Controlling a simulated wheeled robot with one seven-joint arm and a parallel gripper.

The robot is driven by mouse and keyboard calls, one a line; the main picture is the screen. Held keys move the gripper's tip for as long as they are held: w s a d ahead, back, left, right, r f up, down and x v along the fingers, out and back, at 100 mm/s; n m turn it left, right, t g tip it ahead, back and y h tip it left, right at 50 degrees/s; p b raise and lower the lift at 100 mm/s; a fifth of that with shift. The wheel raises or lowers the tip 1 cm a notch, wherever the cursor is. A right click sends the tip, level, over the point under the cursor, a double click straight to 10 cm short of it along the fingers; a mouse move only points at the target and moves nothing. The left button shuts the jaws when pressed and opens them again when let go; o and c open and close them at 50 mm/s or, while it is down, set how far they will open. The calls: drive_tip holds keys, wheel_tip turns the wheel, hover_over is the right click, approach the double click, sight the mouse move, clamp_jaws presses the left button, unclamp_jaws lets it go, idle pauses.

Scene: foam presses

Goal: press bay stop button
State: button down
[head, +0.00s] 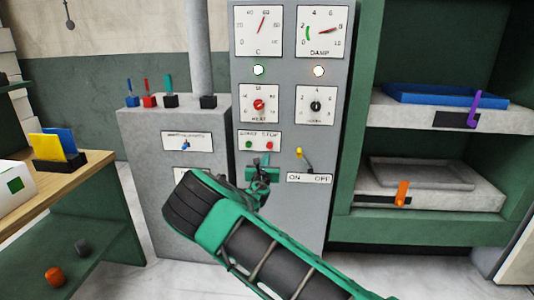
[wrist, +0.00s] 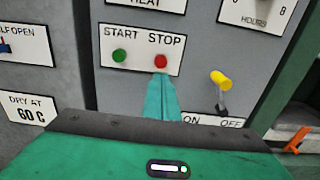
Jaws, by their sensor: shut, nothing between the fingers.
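The red stop button (wrist: 160,61) sits under the word STOP on a white label plate on the grey cabinet front. It also shows small in the head view (head: 269,146). The green start button (wrist: 119,56) is to its left. My gripper (wrist: 160,77) is shut and empty, its teal fingers together. In the wrist view the fingertips overlap the lower edge of the plate, just below the red button. Whether they touch the panel I cannot tell. In the head view my gripper (head: 262,170) is in front of the panel, below the buttons.
A yellow-tipped ON/OFF lever (wrist: 221,80) stands to the right of the fingers. Dials and knobs are above the buttons, including the HEAT knob (head: 259,104). Green shelving with a blue tray (head: 445,94) is at right. A wooden table (head: 65,187) is at left.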

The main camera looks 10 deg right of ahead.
drive_tip(key=x, duration=1)
drive_tip(key=shift+f, duration=0.1)
drive_tip(key=shift+w+d+r, duration=0.4)
drive_tip(key=shift+w+d, duration=0.1)
drive_tip(key=shift+d, duration=0.3)
drive_tip(key=shift+w+a+r, duration=0.1)
drive_tip(key=shift+a, duration=0.35)
drive_tip(key=shift+w+a+r, duration=0.1)
drive_tip(key=shift+a, duration=0.4)
drive_tip(key=shift+s+d+r, duration=0.15)
drive_tip(key=shift+d+r, duration=0.1)
drive_tip(key=shift+d, duration=0.15)
drive_tip(key=shift+a+f, duration=0.1)
drive_tip(key=shift+f, duration=0.25)
drive_tip(key=shift+s+a+f, duration=0.4)
drive_tip(key=shift+s+f, duration=0.2)
drive_tip(key=shift+f, duration=0.25)
approach(269, 145)
drive_tip(key=v, duration=0.6)
drive_tip(key=shift+s+a, duration=0.2)
drive_tip(key=shift+a, duration=0.05)
